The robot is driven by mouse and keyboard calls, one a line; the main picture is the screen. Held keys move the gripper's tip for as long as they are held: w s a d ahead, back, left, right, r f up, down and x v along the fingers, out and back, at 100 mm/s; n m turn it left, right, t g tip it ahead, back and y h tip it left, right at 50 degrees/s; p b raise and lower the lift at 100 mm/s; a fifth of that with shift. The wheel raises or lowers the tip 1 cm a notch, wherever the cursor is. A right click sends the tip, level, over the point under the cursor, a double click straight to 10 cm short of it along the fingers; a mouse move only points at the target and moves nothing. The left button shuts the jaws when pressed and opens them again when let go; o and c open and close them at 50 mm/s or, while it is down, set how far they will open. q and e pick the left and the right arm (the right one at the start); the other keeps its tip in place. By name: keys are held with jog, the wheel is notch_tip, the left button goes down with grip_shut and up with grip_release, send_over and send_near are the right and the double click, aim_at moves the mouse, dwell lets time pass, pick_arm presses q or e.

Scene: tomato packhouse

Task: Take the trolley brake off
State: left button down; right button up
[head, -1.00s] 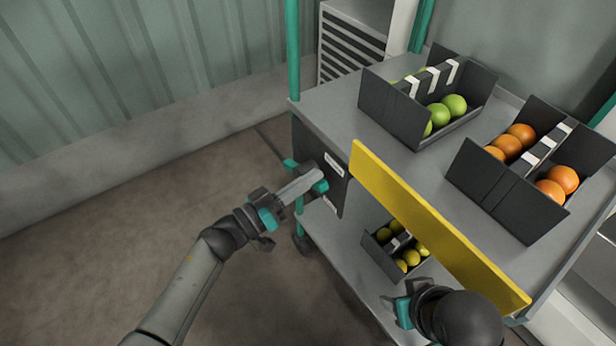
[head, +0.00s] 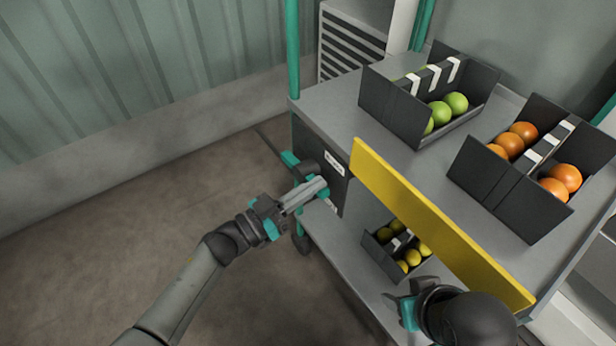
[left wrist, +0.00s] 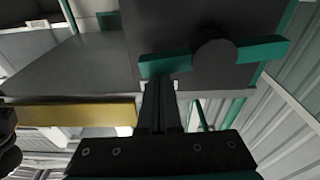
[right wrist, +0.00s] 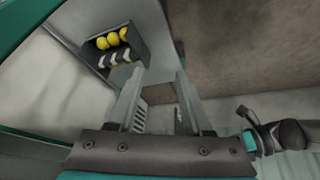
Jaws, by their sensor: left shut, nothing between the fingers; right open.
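The trolley (head: 330,100) has a dark panel (head: 338,190) on its near left end. On it sits a teal bar lever (head: 289,158) with a round dark hub (head: 308,169). In the left wrist view the lever (left wrist: 262,49) lies across the panel, slightly tilted, with the hub (left wrist: 214,56) at its middle. My left gripper (head: 320,184) is shut and empty, its fingertips at the lever's lower right end. In the left wrist view the fingertips (left wrist: 159,80) overlap the lever's left arm; contact is unclear. My right gripper (right wrist: 158,92) is open and empty, near the trolley's front.
A yellow board (head: 440,235) runs along the trolley's near edge. Dark crates of green fruit (head: 395,117) and orange fruit (head: 490,185) stand on top. A crate of yellow fruit (head: 378,256) is on the lower shelf. The floor left of the trolley is clear.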

pick_arm(q)
jog(key=shift+s+d+f+m+b, duration=0.1)
jog(key=shift+f+m+b, duration=0.1)
jog(key=shift+f+m, duration=0.45)
jog(key=shift+s+d+f+m+b, duration=0.15)
jog(key=shift+f+m, duration=0.2)
jog(key=shift+f, duration=0.5)
pick_arm(e)
jog(key=shift+w+a+f+t+y, duration=0.2)
jog(key=shift+w+a+t, duration=0.2)
jog(key=shift+w+a, duration=0.15)
jog(key=shift+w+a+f+t+y, duration=0.15)
jog(key=shift+w+a+t+y, duration=0.05)
jog(key=shift+w+a+t, duration=0.3)
pick_arm(q)
jog(key=shift+w+a+f, duration=0.1)
pick_arm(e)
jog(key=shift+w, duration=0.2)
